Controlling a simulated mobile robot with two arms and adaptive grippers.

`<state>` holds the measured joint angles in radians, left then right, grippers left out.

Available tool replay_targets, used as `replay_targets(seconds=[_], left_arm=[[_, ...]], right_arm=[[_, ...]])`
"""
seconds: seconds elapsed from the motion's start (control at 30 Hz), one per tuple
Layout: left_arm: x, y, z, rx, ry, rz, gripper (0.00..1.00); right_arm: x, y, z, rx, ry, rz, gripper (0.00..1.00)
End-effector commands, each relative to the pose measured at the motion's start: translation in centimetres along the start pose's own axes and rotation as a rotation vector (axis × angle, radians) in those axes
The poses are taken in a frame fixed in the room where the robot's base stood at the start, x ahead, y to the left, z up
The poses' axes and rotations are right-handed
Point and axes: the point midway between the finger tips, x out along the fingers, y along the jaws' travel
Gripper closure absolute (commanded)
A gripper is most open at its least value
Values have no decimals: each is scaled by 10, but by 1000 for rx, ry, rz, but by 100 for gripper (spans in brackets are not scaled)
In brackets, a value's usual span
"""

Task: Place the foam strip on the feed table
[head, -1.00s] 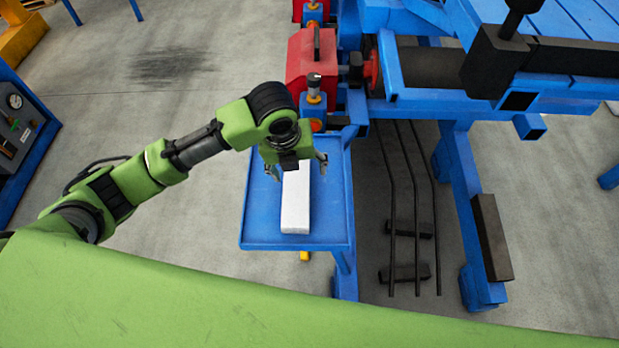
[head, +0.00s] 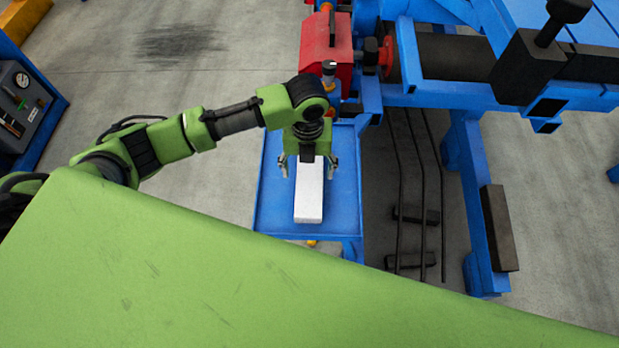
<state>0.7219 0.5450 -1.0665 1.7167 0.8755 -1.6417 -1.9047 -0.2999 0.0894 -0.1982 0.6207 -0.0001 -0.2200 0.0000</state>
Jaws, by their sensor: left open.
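The white foam strip (head: 309,196) lies lengthwise on a small blue feed table (head: 272,205), running away from me. My left gripper (head: 309,172) is above the far part of the strip. Its two fingers are open and spread, one on each side of the strip, with a gap visible to each. The far end of the strip is hidden under the gripper body. I cannot tell how high the fingertips are above the table. My right gripper is not in view.
A blue machine frame (head: 472,180) with dark rollers stands right of the table. A red housing (head: 325,48) stands behind the table. A gauge panel (head: 22,100) is at the far left. Open floor lies between.

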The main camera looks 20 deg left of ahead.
Motion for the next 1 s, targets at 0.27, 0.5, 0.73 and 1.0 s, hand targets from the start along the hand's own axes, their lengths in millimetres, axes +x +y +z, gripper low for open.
replay_targets(seconds=[0.27,0.5,0.73,1.0], left_arm=[[38,-3,0,1,3,3,33],[44,-3,1,2,1,1,33],[44,-3,1,1,1,1,75],[43,-3,1,1,0,1,78]], right_arm=[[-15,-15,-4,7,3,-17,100],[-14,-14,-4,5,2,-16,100],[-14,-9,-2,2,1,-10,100],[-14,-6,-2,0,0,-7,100]])
